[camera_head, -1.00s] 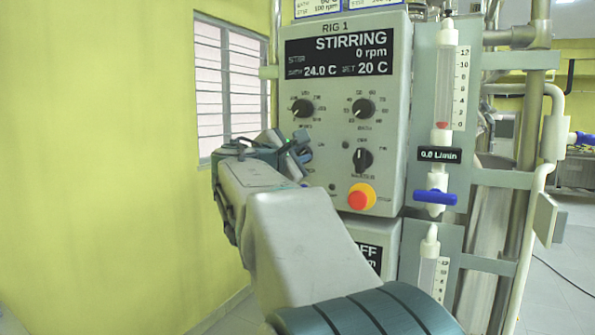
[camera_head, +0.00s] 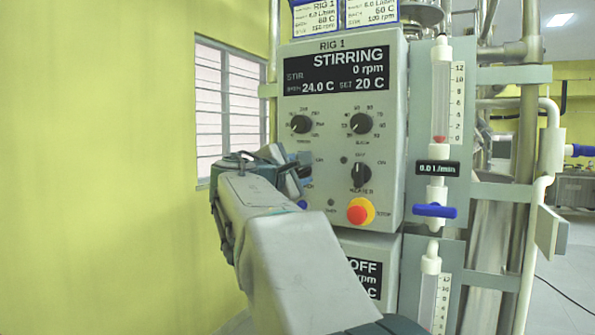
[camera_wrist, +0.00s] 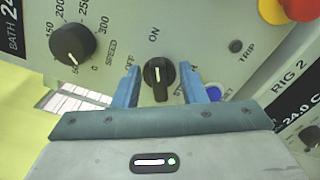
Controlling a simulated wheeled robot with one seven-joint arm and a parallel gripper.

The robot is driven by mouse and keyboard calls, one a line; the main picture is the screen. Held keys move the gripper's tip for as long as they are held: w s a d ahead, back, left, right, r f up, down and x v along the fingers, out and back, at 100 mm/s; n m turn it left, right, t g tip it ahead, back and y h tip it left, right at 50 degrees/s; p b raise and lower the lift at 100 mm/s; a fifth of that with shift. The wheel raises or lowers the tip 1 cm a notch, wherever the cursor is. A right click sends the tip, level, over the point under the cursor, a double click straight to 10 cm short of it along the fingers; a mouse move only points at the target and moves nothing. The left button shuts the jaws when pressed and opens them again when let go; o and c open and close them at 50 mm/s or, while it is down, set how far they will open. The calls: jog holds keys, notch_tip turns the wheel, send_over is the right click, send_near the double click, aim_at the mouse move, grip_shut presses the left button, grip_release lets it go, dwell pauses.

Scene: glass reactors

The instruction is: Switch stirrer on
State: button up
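The RIG 1 control box (camera_head: 390,100) faces me, its display (camera_head: 336,72) reading STIRRING, 0 rpm. In the wrist view, the black stirrer knob (camera_wrist: 158,72) sits near an ON label, its narrow end pointing down toward my gripper. My gripper (camera_wrist: 159,82) has its two blue fingers apart, one on each side of this knob. Small gaps seem to show between knob and fingers; contact is hard to tell. In the head view, my gripper (camera_head: 292,172) is at the box's left side and covers most of this knob.
The speed knob (camera_wrist: 73,45) is left of the fingers. A blue reset button (camera_wrist: 212,92) is close by the right finger. The red emergency stop (camera_head: 357,214) is lower right of my gripper. A second box (camera_head: 372,248) sits below. A flowmeter (camera_head: 439,100) stands at right.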

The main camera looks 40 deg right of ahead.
jog(key=b+v, duration=0.1)
jog(key=v, duration=1.3)
jog(key=shift+d, duration=0.1)
jog(key=s+a+f+m+g+y+p, duration=0.15)
jog(key=f+y, duration=0.25)
jog(key=f, duration=0.5)
jog(key=s+a+f+m+y+p, duration=0.1)
jog(key=a+f+y+p, duration=0.25)
jog(key=f, duration=0.45)
jog(key=s+a+f+m+g+y+p, duration=0.1)
jog(key=s+a+f+m+y, duration=0.3)
jog(key=f, duration=0.4)
jog(key=s+a+f+m+g+y+p, duration=0.1)
jog(key=s+a+f+m+y+p, duration=0.2)
jog(key=a+f, duration=0.5)
jog(key=s+m+y, duration=0.1)
jog(key=s+y, duration=0.1)
jog(key=s, duration=0.1)
jog(key=shift+f+g, duration=0.15)
jog(key=shift+g, duration=0.1)
